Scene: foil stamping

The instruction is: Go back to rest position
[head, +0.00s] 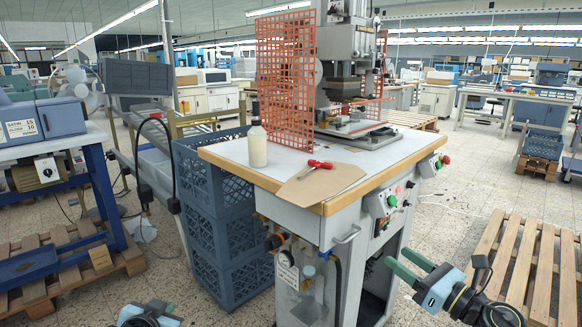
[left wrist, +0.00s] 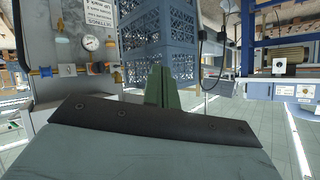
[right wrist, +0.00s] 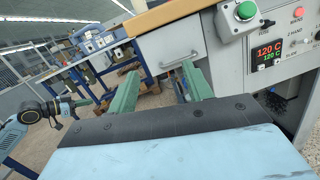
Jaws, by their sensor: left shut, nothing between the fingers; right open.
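My left gripper (left wrist: 162,84) is shut and empty, its green fingers together in the left wrist view. In the head view only a teal and black part of my left arm shows at the bottom edge. My right gripper (head: 404,267) is open and empty in the head view, low in front of the machine cabinet's right side. Its two green fingers (right wrist: 160,88) stand apart in the right wrist view, below the table edge and near the cabinet front. Neither gripper touches anything that I can see.
The foil stamping machine (head: 348,70) stands on a wood-edged table (head: 225,152) with a bottle (head: 257,145), red-handled tool (head: 320,164) and brown sheet (head: 298,190). Stacked blue crates (head: 218,225) stand left of it. A wooden pallet (head: 525,255) lies at right. Open floor (head: 185,275) shows at left.

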